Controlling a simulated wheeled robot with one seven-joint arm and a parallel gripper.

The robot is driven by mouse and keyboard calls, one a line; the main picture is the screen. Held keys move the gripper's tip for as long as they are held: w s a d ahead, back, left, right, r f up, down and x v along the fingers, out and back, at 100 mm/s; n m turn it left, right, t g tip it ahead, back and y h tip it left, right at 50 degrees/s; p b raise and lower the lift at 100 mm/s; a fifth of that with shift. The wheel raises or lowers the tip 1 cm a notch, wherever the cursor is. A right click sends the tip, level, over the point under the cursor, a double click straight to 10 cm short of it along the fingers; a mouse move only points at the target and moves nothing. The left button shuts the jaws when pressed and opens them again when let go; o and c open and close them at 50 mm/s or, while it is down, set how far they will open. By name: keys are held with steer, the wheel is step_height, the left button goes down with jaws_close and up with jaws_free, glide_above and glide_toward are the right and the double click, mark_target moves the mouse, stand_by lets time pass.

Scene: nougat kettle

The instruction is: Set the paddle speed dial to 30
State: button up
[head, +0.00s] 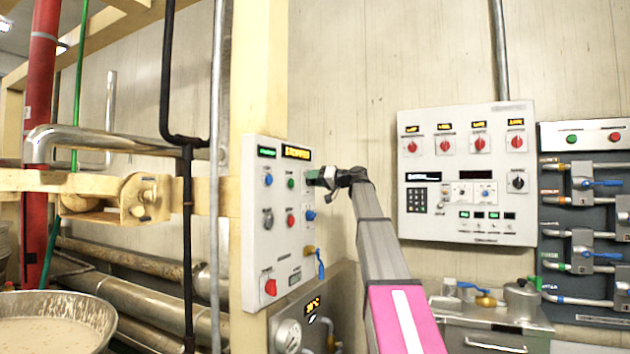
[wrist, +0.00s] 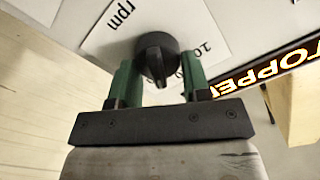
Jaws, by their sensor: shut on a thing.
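The paddle speed dial is a black knob (wrist: 156,54) on a white scale plate (wrist: 208,22) in the wrist view. The plate reads "rpm" and "10"; other figures are covered by the knob and fingers. My gripper (wrist: 160,78) has one green finger on each side of the knob and is shut on it. In the head view my gripper (head: 322,178) is at the upper right of the near control panel (head: 256,205) and hides the dial. The setting the knob points to cannot be read.
An amber display (head: 297,153) above the dial reads "STOPPED". Coloured buttons, a red switch (head: 270,287) and a blue-handled valve (head: 320,264) are close by on the near panel. A second panel (head: 466,175) is on the wall to the right. A kettle (head: 62,310) stands lower left.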

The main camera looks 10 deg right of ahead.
steer(key=shift+w+d+f+m, duration=0.1)
steer(key=shift+f+m, duration=0.05)
steer(key=shift+m, duration=1.75)
steer(key=o, duration=0.9)
steer(key=v, duration=1.1)
